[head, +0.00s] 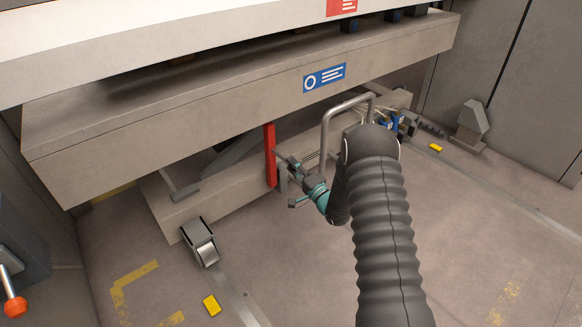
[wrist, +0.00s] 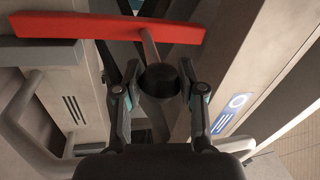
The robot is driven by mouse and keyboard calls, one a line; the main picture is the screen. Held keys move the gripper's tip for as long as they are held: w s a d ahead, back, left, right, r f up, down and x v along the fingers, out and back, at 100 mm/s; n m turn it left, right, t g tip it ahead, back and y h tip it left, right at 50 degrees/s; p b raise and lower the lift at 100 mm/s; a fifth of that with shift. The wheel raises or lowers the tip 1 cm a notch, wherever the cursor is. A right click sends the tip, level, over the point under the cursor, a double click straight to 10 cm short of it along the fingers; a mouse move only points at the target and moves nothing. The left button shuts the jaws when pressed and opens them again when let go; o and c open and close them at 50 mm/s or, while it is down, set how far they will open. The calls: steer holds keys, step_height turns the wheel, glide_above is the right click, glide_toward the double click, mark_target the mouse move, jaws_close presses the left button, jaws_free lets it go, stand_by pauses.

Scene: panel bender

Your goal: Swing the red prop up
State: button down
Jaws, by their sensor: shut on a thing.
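The red prop (head: 270,155) stands about upright under the big grey beam in the head view. Its top end is at the beam's lower edge; I cannot tell whether they touch. In the wrist view the red prop (wrist: 100,27) is a flat bar across the top, with a grey pin and a dark round knob (wrist: 159,80) sticking out towards me. My gripper (head: 286,178) is beside the prop's lower part. In the wrist view my gripper (wrist: 160,76) has its two fingers on either side of the knob, shut on it.
The grey beam (head: 240,105) with a blue label (head: 324,77) hangs over the prop. A bent grey handle (head: 326,130) rises close beside my arm. A low grey frame on a roller (head: 201,242) lies below. The floor at right is mostly open.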

stand_by(0.4)
steer(key=c, duration=0.7)
jaws_free()
steer(key=shift+a, duration=0.1)
steer(key=v, duration=1.2)
